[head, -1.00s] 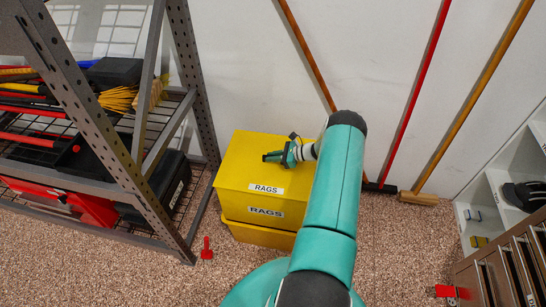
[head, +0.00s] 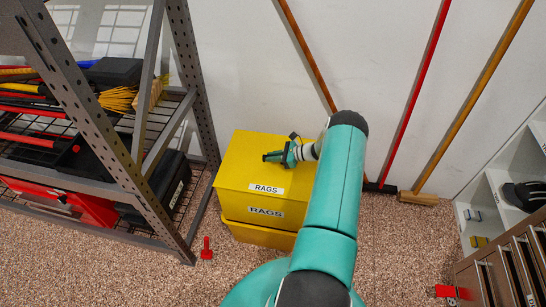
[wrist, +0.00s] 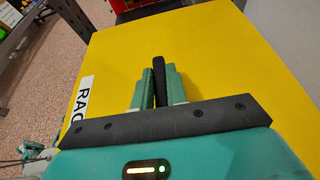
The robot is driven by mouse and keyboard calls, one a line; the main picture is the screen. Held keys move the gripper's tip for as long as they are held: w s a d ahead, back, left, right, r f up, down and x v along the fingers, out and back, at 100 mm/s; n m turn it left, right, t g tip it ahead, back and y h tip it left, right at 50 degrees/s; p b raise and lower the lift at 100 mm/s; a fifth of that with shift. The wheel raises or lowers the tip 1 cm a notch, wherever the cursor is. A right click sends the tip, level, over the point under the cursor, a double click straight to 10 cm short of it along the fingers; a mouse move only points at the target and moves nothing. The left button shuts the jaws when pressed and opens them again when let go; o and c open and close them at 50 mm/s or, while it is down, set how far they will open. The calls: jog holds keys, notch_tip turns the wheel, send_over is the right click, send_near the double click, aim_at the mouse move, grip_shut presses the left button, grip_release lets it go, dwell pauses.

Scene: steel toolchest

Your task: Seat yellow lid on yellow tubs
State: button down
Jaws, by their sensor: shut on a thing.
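The yellow lid (head: 243,160) is a broad flat panel with a white RAGS label (head: 266,189) along its front edge. It covers the upper of two stacked yellow tubs (head: 232,206), whose front has another RAGS label. I cannot tell whether any gap is left under the lid. My gripper (head: 273,156) is over the middle of the lid. In the wrist view the lid (wrist: 225,60) fills most of the picture, and my gripper's green fingers (wrist: 158,82) are shut on a thin black handle (wrist: 159,70) that stands on it. My arm hides the tubs' right side.
A grey steel shelf rack (head: 120,150) with tools and cases stands close on the left. Brooms (head: 420,180) lean on the white wall behind. A drawer cabinet (head: 500,270) is at lower right. A small red object (head: 206,248) stands on the speckled floor left of the tubs.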

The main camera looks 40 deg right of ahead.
jog(key=shift+f, duration=0.4)
dwell(1.0)
jog(key=c, duration=0.8)
grip_release()
jog(key=shift+f, duration=0.1)
jog(key=shift+o, duration=0.2)
jog(key=shift+r, duration=4.05)
